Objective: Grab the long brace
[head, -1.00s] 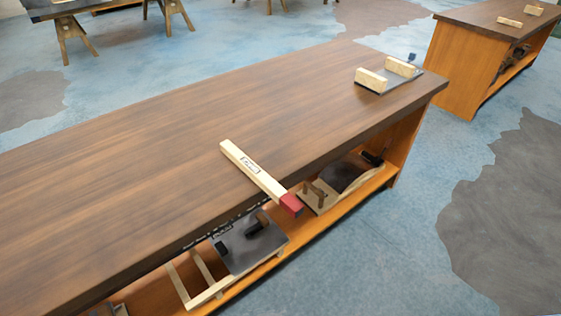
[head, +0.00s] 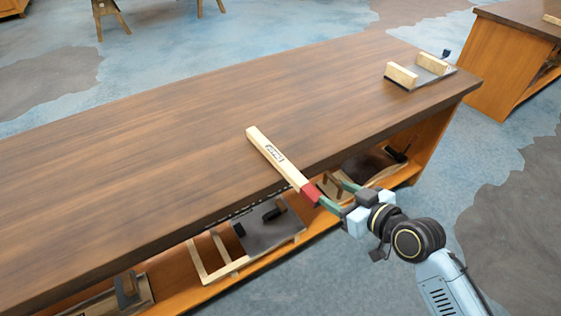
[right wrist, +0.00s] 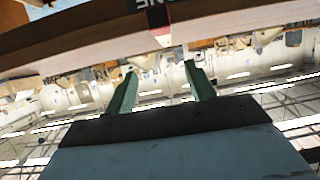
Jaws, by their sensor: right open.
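The long brace (head: 275,160) is a pale wooden bar with a dark label and a red end. It lies on the brown workbench (head: 170,140), and its red end sticks out past the front edge. My right gripper (head: 336,195) is at that red end, with its green fingers apart. In the right wrist view the red end (right wrist: 158,17) shows ahead of the open fingers (right wrist: 162,80), in line with the gap between them. I cannot tell whether a finger touches it. My left gripper is out of view.
A dark plate with two wooden blocks (head: 402,76) sits at the bench's far right corner. The shelf below (head: 170,268) holds several frames and dark plates close to my right gripper. Another bench (head: 505,65) stands at the back right.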

